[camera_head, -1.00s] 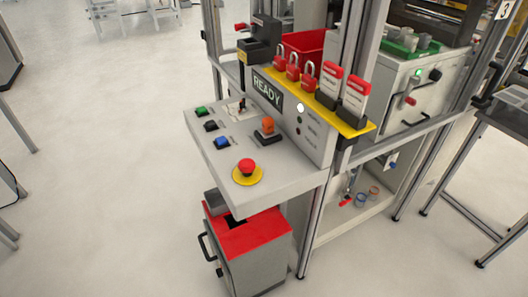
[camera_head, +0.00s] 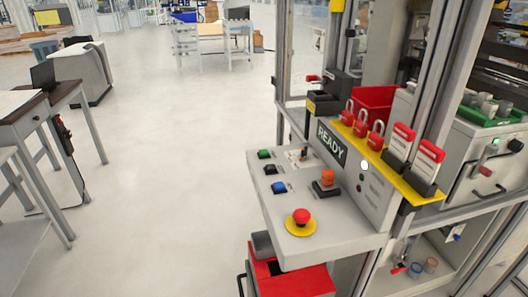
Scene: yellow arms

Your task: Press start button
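A grey control panel (camera_head: 335,240) juts out from a metal frame at the right of the head view. On its left side are a green button (camera_head: 264,154), a black button (camera_head: 271,170) and a blue button (camera_head: 279,187). The green one is farthest back. A red mushroom button on a yellow disc (camera_head: 301,217) is near the front, with an orange knob (camera_head: 327,178) behind it. A display (camera_head: 331,141) on the upright face reads READY. I cannot read the button labels. Neither of my grippers is in view.
Red padlocks (camera_head: 361,124) and red-and-white tags (camera_head: 400,143) hang on a yellow rail. A red-topped bin (camera_head: 295,281) stands below the panel. Open floor (camera_head: 170,190) lies to the left, with tables (camera_head: 40,115) at the far left.

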